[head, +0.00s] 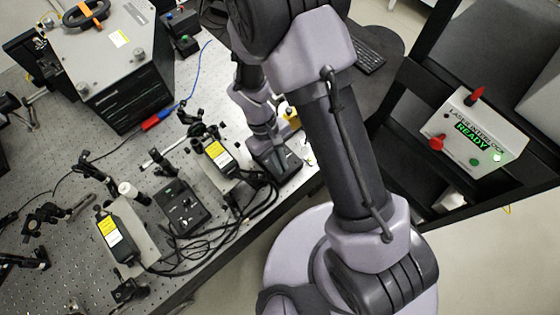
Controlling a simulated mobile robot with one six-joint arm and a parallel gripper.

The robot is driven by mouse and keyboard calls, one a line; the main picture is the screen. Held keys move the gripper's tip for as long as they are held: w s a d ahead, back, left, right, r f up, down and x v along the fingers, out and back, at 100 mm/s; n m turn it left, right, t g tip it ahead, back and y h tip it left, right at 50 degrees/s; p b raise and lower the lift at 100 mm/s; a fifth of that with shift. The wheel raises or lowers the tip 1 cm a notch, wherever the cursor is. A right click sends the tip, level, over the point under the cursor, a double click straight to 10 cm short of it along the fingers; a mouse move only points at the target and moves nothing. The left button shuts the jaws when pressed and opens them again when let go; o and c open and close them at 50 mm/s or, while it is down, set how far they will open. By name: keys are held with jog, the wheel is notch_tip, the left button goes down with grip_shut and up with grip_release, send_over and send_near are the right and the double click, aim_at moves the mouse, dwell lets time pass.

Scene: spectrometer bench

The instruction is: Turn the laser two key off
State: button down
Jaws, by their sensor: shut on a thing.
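My gripper (268,146) points down at a black controller box (286,166) near the bench's right edge. It is shut at the front of this box, where the laser two key sits. The key itself and the fingertips are too small and covered to make out, so the key's angle cannot be told. A second, similar black controller box (180,208) stands further left with its own small knob or key on top.
Two laser heads with yellow labels (114,232) (218,154) stand on the perforated optical bench (60,150), with black cables running between the boxes. A laser interlock panel (472,132) at right glows green "READY". A large black-and-grey instrument (112,62) fills the back left.

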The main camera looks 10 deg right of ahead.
dwell(0.4)
jog(key=c, duration=1.6)
grip_release()
jog(key=p+v, duration=0.3)
jog(key=v, duration=1.4)
jog(key=shift+r, duration=0.3)
